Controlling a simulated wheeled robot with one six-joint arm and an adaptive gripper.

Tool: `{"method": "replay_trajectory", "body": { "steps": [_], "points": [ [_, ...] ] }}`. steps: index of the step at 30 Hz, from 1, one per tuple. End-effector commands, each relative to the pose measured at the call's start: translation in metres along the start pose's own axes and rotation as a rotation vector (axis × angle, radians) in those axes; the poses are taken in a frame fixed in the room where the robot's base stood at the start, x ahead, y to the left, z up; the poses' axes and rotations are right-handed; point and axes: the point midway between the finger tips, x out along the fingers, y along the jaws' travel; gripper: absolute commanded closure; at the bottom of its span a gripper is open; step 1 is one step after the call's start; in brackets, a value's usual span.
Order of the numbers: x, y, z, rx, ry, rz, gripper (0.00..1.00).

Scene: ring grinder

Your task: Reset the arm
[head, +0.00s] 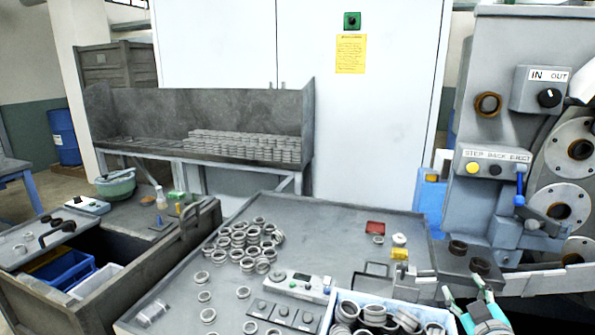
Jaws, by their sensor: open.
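My gripper (468,308) shows at the bottom right of the head view, with teal-and-white fingers spread apart. It is open, and I see nothing held between its fingers. It is beside the right end of a white bin (340,296) full of metal rings, in front of the grinder (500,110). The rest of my arm is out of the frame.

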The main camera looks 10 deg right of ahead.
Motion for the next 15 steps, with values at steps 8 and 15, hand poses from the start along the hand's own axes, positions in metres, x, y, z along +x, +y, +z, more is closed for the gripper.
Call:
{"method": "replay_trajectory", "body": {
  "steps": [8,15],
  "points": [
    [-0.048,-0.089,0.046,0.12,-0.015,-0.057,0.42],
    [-0.104,-0.149,0.077,0.208,-0.026,-0.103,0.42]
  ]
}}
